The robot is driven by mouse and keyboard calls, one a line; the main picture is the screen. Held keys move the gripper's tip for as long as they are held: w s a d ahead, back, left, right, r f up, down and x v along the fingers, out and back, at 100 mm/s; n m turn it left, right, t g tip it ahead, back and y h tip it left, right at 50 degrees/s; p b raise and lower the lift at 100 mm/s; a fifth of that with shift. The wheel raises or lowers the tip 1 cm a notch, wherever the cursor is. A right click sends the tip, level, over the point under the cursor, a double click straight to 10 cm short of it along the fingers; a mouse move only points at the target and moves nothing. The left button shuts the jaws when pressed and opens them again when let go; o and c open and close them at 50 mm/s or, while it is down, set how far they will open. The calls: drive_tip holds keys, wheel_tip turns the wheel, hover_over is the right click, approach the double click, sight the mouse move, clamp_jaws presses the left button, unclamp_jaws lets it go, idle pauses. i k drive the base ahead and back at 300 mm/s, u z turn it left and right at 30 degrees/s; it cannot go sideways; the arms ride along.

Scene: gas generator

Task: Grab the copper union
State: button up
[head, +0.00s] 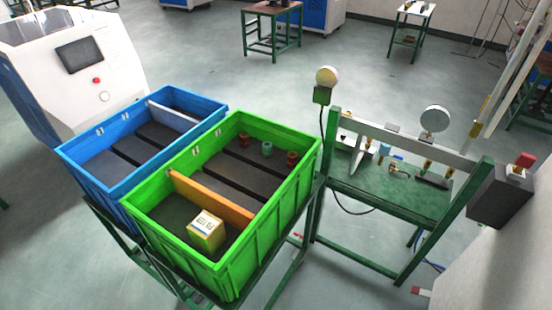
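In the head view, two small reddish-brown, copper-coloured fittings stand in the far part of the green crate (165,235). One copper-coloured fitting (244,139) is on the left, and the other copper-coloured fitting (292,160) is on the right, near the crate's right wall. A teal-green fitting (267,149) stands between them. The three stand apart in a row. I cannot tell from their small size which one is the copper union. My gripper is not in view.
An orange divider (212,196) crosses the green crate, with a yellowish box (206,231) in front of it. A blue crate (92,190) stands alongside on the left. A green workbench (400,200) with gauges is at right, a white machine (75,60) at left. Open floor lies behind.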

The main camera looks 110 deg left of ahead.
sight(292, 156)
drive_tip(key=u, duration=0.05)
drive_tip(key=k, duration=0.2)
drive_tip(key=u, duration=3.1)
drive_tip(key=k, duration=0.35)
drive_tip(key=u, duration=2.15)
